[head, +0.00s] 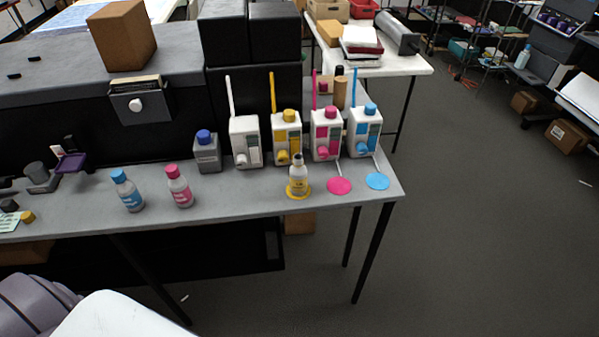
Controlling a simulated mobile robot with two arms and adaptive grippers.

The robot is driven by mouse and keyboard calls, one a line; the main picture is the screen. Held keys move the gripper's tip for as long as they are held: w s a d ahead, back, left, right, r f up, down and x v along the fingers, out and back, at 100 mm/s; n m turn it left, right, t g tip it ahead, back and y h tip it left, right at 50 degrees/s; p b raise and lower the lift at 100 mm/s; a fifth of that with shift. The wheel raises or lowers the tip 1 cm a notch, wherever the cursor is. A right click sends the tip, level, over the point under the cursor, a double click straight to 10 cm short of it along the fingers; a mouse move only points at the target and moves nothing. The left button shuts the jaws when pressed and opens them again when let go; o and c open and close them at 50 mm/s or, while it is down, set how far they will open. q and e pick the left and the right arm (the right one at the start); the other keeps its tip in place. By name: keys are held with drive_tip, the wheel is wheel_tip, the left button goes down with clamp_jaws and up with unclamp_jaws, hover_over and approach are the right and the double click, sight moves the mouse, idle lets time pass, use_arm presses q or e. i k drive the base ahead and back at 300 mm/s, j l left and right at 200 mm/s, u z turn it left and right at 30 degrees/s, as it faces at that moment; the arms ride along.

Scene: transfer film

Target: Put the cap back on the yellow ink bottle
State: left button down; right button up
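The yellow ink bottle (298,175) is a small whitish bottle with a yellow label. It stands upright near the front edge of the grey table, on a yellow disc (291,195). Its top looks pale and narrow, with no yellow cap on it. A small yellow piece (27,216) lies at the table's far left, well apart from the bottle. It looks like a cap but is too small to be sure. Neither of my grippers is in view.
Blue (128,192) and pink (179,188) capped bottles stand on the grey table (235,205), left of the yellow one. White ink tanks (246,142) and a grey blue-capped bottle (207,152) stand behind. Pink (340,186) and blue (377,181) discs lie to the right.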

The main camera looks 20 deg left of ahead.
sight(298, 171)
drive_tip(key=u, duration=2.55)
drive_tip(key=l+z, duration=0.15)
drive_tip(key=z, duration=0.25)
drive_tip(key=l+z, duration=0.2)
drive_tip(key=z, duration=0.15)
drive_tip(key=l+z, duration=0.15)
drive_tip(key=z, duration=0.25)
drive_tip(key=l+z, duration=0.15)
drive_tip(key=z, duration=0.2)
